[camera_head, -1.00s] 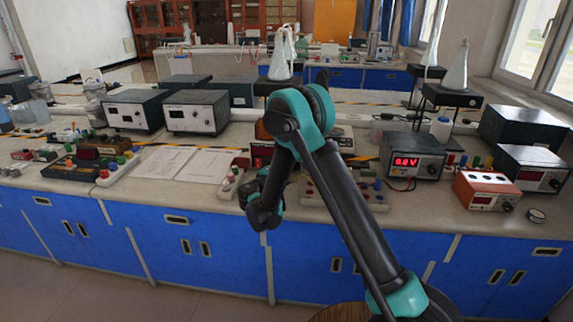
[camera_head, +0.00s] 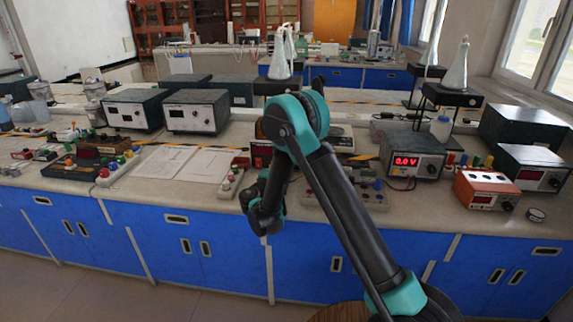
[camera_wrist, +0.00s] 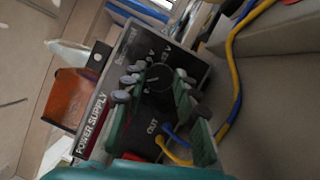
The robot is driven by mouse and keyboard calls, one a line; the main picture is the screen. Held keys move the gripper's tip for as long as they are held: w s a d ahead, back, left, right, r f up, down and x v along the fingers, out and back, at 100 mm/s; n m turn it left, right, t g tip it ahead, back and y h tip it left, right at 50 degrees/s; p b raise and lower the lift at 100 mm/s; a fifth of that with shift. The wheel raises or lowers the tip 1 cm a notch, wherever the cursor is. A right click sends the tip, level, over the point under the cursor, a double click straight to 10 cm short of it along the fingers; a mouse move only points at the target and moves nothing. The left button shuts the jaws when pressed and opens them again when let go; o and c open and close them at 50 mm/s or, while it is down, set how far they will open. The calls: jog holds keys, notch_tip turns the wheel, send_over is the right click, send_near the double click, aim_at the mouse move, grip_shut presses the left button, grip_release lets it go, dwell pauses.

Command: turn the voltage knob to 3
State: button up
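In the wrist view, a dark-faced box lettered POWER SUPPLY (camera_wrist: 97,112) appears turned on its side. A round dark knob (camera_wrist: 158,78) with a light mark sits on its face, with voltage lettering beside it. The exact setting is too small to read. My gripper (camera_wrist: 156,84) is open, its green fingers with grey pads on either side of the knob. I cannot tell whether the pads touch it. The box's display is mostly hidden by a finger. In the head view, my arm hides the fingertips, and I cannot be sure which box this is.
In the wrist view, yellow and blue wires (camera_wrist: 232,72) run close beside my right-hand finger, and an orange container (camera_wrist: 76,98) is at left. In the head view, a meter reading about 0.0 V (camera_head: 405,161) and an orange box (camera_head: 486,190) stand right of my arm.

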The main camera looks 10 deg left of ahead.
jog(key=o, duration=0.4)
jog(key=v, duration=1.2)
jog(key=shift+s, duration=0.1)
